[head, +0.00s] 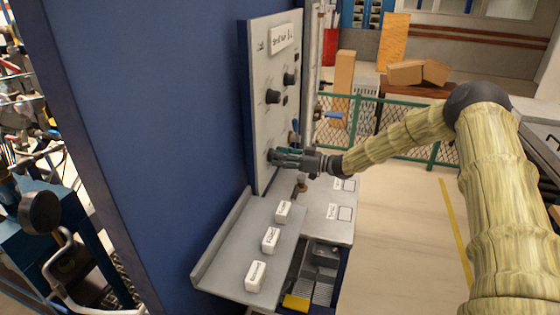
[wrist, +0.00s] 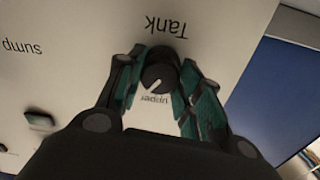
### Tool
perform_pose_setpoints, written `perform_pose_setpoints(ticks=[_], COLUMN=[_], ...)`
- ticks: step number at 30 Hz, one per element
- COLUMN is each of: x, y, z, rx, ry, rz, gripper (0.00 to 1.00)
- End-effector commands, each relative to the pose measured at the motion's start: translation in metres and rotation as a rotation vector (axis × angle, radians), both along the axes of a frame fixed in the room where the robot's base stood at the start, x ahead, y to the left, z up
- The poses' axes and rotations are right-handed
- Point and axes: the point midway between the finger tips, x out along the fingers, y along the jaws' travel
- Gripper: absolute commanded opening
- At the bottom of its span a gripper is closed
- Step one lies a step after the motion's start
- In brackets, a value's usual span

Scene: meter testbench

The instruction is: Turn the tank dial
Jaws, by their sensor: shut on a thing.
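Other black knobs (head: 273,97) sit higher on the panel. Below is a grey shelf (head: 225,262) with several white labelled blocks (head: 270,240). In the wrist view, another dark part (wrist: 40,121) sits beside the word "sump". A green fence (head: 398,130) stands behind.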

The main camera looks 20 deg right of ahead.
Motion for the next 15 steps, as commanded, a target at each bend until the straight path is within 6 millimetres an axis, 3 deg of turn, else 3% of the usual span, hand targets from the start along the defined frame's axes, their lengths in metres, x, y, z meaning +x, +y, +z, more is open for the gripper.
perform_pose_setpoints(ticks=[15], x=[0.0025], y=[-0.0015], z=[-0.0001], rx=[-0.201], ry=[-0.306], rz=[-0.004], gripper=[0.12])
